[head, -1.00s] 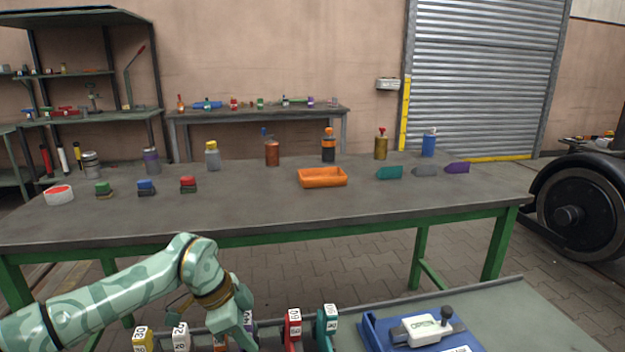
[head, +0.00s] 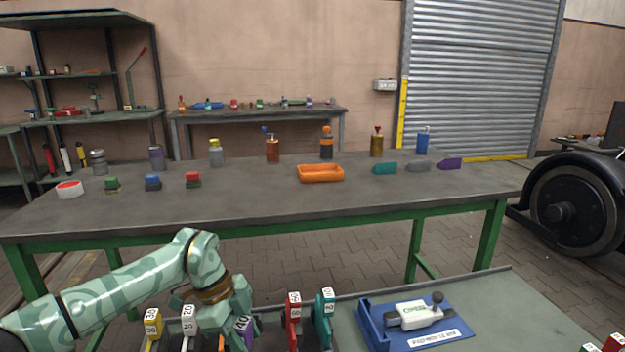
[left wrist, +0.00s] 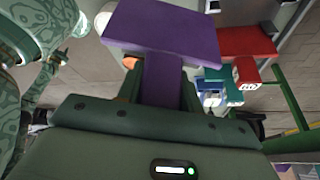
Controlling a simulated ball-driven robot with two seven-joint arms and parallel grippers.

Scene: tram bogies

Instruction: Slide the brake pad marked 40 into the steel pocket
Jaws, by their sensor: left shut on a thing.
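The purple brake pad marked 40 (head: 244,326) is in my left gripper (head: 232,318) at the front rack in the head view. In the left wrist view the purple pad (left wrist: 163,32) spreads wide, and its narrower stem runs down between the jaws (left wrist: 163,88). The jaws are shut on it. Whether the pad is clear of the rack cannot be told. A blue fixture (head: 372,322) to the right carries a grey-white block marked OPEN (head: 413,313) with a dark knob. A steel pocket cannot be made out clearly. My right gripper is out of view.
Yellow pad 30 (head: 152,328) and white pad 20 (head: 188,322) stand left of my gripper. Red pad 60 (head: 294,315) and a teal pad (head: 325,312) stand right. An orange tray (head: 320,174) sits on the table behind.

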